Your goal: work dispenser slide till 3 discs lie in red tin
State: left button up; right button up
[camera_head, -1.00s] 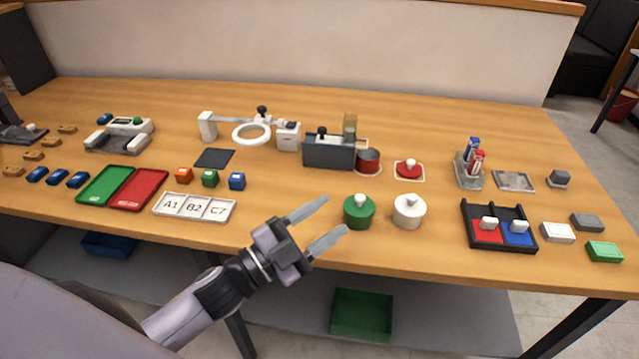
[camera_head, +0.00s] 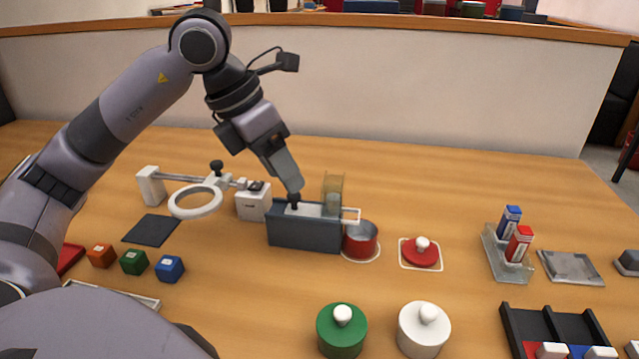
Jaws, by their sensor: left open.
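The dispenser (camera_head: 303,233) is a dark grey box in the middle of the table, with a black slide knob (camera_head: 294,203) on top. A clear amber tube (camera_head: 333,192) stands at its right end. The red tin (camera_head: 361,243) stands at that end, under a pale frame that sticks out. I cannot make out any discs in it. My left gripper (camera_head: 291,186) points down at the knob from above, with its fingertips at or just over it. It is open; one finger hides most of the other, so contact is unclear. My right gripper is out of view.
A white ring on an arm (camera_head: 196,200) stands left of the dispenser. A red lid (camera_head: 422,253) lies right of the tin. Green (camera_head: 342,333) and white (camera_head: 424,330) lidded pots stand in front. My left arm covers the table's left side.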

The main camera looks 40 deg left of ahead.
aim_at(289, 196)
pick_arm(q)
jog(key=shift+y, duration=0.7)
jog(key=w+f, duration=0.1)
jog(key=f, duration=0.1)
jog(key=w+a+f, duration=0.1)
jog(key=w+f+b, duration=0.1)
jog(key=f, duration=0.1)
jog(key=shift+a+f, duration=0.25)
jog(key=shift+f, duration=0.1)
grip_shut()
